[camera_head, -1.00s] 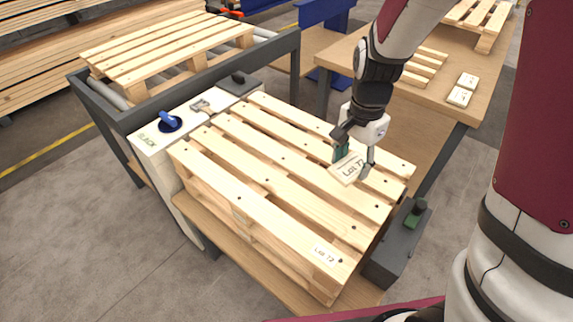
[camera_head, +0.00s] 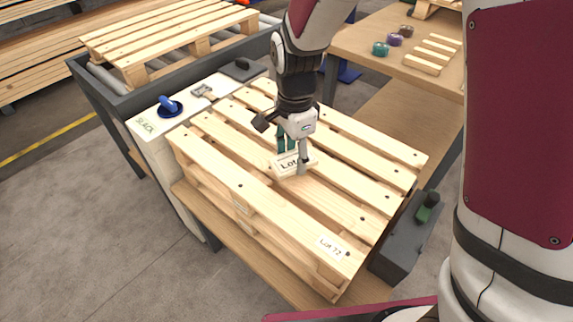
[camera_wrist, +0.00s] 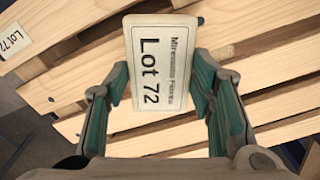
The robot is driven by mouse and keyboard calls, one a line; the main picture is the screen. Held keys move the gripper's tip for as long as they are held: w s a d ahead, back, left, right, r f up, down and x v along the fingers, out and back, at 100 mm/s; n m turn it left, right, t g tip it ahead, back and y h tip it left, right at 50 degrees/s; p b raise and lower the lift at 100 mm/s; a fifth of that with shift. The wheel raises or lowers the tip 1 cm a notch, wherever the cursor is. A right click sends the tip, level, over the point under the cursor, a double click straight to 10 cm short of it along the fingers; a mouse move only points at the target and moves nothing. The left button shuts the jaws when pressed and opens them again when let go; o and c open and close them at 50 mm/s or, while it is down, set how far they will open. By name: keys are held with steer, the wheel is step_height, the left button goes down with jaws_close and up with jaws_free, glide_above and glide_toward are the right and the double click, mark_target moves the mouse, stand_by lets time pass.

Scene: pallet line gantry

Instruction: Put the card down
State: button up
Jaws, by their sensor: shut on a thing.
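The card (camera_head: 287,165) is a thick cream plate with "Lot 72" printed on it. My gripper (camera_head: 292,157) is shut on it, one finger at each side, over the middle slats of the wooden pallet (camera_head: 235,178). In the wrist view the card (camera_wrist: 160,70) sits between the green-padded fingers (camera_wrist: 160,92), its printed face toward the camera and readable. Pallet slats show beyond it. I cannot tell whether its underside touches the slats. A white "Lot 72" label (camera_head: 332,247) is on the pallet's near right corner; it also shows in the wrist view (camera_wrist: 12,40).
A grey box with a green knob (camera_head: 425,210) stands beside the pallet's right end. A blue-handled item (camera_head: 168,106) lies on the pale ledge at left. Behind are a roller conveyor with another pallet (camera_head: 165,35) and a bench (camera_head: 370,45) with small parts. Other slats are bare.

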mark_target(286, 158)
steer(key=shift+w+a+f, duration=0.1)
steer(key=shift+w+a, duration=0.1)
steer(key=shift+a, duration=0.55)
steer(key=shift+f+b, duration=0.7)
steer(key=shift+f, duration=1)
steer(key=shift+f, duration=0.1)
steer(key=o, duration=1.1)
steer(key=shift+o, duration=0.2)
step_height(286, 158, up, 12)
steer(key=p, duration=0.3)
steer(key=shift+p, duration=0.35)
steer(key=shift+r, duration=0.2)
